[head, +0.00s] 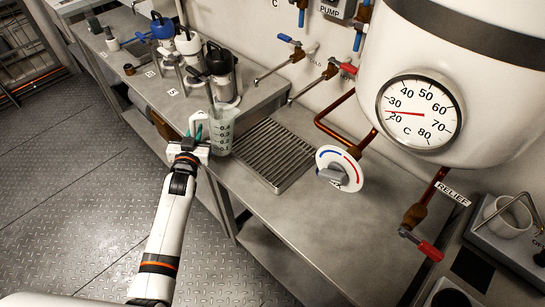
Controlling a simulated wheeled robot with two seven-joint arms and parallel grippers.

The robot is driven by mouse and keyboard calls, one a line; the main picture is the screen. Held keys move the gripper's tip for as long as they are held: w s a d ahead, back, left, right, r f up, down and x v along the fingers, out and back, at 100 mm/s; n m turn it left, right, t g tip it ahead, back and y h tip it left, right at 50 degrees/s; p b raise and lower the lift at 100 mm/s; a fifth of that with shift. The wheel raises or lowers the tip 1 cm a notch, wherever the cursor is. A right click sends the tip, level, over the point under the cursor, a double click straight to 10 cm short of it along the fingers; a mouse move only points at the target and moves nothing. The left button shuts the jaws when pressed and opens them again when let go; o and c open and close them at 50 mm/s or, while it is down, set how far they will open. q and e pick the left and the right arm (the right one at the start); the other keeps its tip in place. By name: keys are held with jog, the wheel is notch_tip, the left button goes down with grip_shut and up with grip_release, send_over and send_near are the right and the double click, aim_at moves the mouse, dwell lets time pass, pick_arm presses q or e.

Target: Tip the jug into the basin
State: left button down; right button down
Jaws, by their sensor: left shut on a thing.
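The jug (221,131) is a clear measuring jug with dark graduation marks. It is upright at the front edge of the counter, left of a slatted drain grate (262,150). My left gripper (196,138), with teal fingertips, is shut on the jug at its left side, where the handle is. The jaws partly hide the handle. I cannot tell if the jug's base touches the counter, or what is in it. No open basin shows clearly; the grate is set in the counter to the jug's right. My right gripper is not in view.
Taps (330,70) project from the wall behind the grate. A white tank with a dial (418,111) and a red-blue knob (339,168) overhang the counter. The counter right of the grate is clear.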

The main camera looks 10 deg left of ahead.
pick_arm(q)
notch_tip(320, 180, down, 2)
jog(key=shift+f+n+b, duration=0.1)
jog(key=shift+n+b, duration=0.45)
jog(key=shift+n, duration=0.35)
jog(key=shift+s, duration=0.1)
